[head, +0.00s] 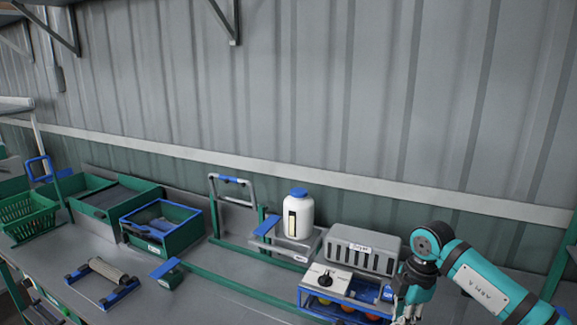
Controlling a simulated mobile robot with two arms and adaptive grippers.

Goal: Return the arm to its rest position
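My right arm (486,290), teal with dark joints, comes in from the lower right. Its wrist bends down beside the grey slotted box (362,251). My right gripper (405,308) points down at the bottom edge, just right of a blue-edged unit (328,281) with a black knob. The gripper is small and partly cut off, so I cannot tell whether its fingers are apart or hold anything. My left arm and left gripper are not in view.
Green bins (118,214) and a basket (27,215) stand at the left. A roller on a blue frame (103,282) lies in front. Bare grey bench (205,296) shows at front centre.

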